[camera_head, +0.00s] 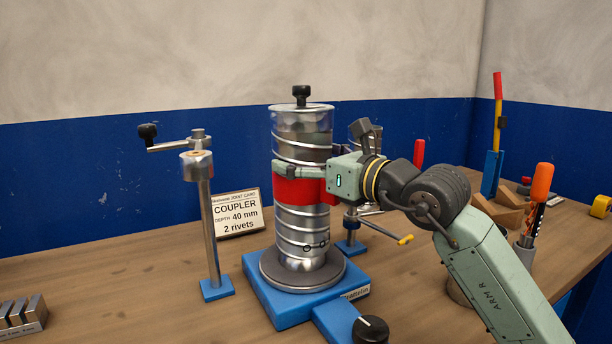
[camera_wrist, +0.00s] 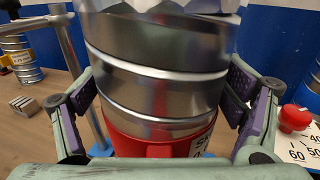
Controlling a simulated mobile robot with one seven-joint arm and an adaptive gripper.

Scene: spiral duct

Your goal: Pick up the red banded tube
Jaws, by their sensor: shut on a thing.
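The red banded tube is a shiny metal spiral duct with a red band (camera_head: 300,188). It stands upright on a dark round plate (camera_head: 302,272) on a blue base, in the middle of the head view. A metal duct section (camera_head: 301,235) shows below the band. My gripper (camera_head: 305,172) reaches in from the right and is shut around the tube at the band. In the wrist view the tube (camera_wrist: 155,85) fills the middle between my two purple-padded fingers, with the red band (camera_wrist: 150,143) at the bottom. The far finger is mostly hidden behind the tube in the head view.
A crank post (camera_head: 207,220) stands left of the tube. A sign (camera_head: 236,214) reading COUPLER stands behind it. Metal blocks (camera_head: 22,312) lie front left. An orange-handled tool (camera_head: 541,185) stands right. A black knob (camera_head: 370,330) is in front. The left tabletop is fairly clear.

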